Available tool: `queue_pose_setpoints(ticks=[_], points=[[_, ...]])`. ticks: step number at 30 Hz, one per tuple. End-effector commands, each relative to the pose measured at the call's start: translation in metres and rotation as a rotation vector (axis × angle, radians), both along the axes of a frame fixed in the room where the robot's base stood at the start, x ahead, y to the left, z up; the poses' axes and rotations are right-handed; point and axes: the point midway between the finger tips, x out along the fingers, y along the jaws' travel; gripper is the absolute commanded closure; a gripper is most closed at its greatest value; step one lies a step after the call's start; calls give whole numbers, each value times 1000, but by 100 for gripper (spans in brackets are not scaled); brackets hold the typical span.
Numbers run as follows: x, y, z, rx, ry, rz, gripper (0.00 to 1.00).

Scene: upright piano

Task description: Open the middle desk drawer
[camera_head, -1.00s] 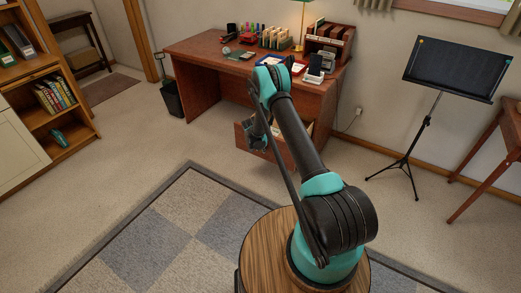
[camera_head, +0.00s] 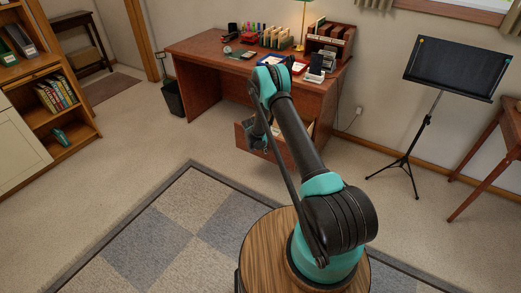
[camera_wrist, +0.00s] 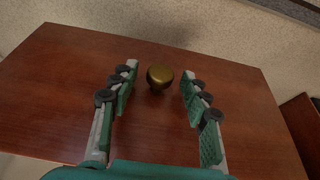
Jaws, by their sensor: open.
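The wooden desk (camera_head: 205,75) stands against the back wall. A drawer (camera_head: 277,147) stands pulled out from its right side, with light-coloured contents partly visible behind my arm. I cannot tell from this angle whether it is the middle one. My gripper (camera_head: 256,143) is at this drawer's front, partly hidden by my arm. In the wrist view, the reddish-brown drawer front (camera_wrist: 60,90) fills most of the picture. A round brass knob (camera_wrist: 160,77) sits between the fingertips of my open gripper (camera_wrist: 157,84), with a gap on each side.
A music stand (camera_head: 457,70) and a wooden side table (camera_head: 507,130) are at the right. A bookcase (camera_head: 60,110) is at the left and a dark bin (camera_head: 173,98) beside the desk. Carpet left of the drawer is clear.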

Motion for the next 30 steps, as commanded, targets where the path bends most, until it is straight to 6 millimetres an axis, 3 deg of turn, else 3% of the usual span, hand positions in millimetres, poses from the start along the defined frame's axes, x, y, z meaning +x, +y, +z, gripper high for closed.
queue_pose_setpoints(ticks=[8,21,30], points=[[-6,5,19,-1,0,2,53],[-31,23,91,-1,0,2,53],[-37,27,110,0,0,0,53]])
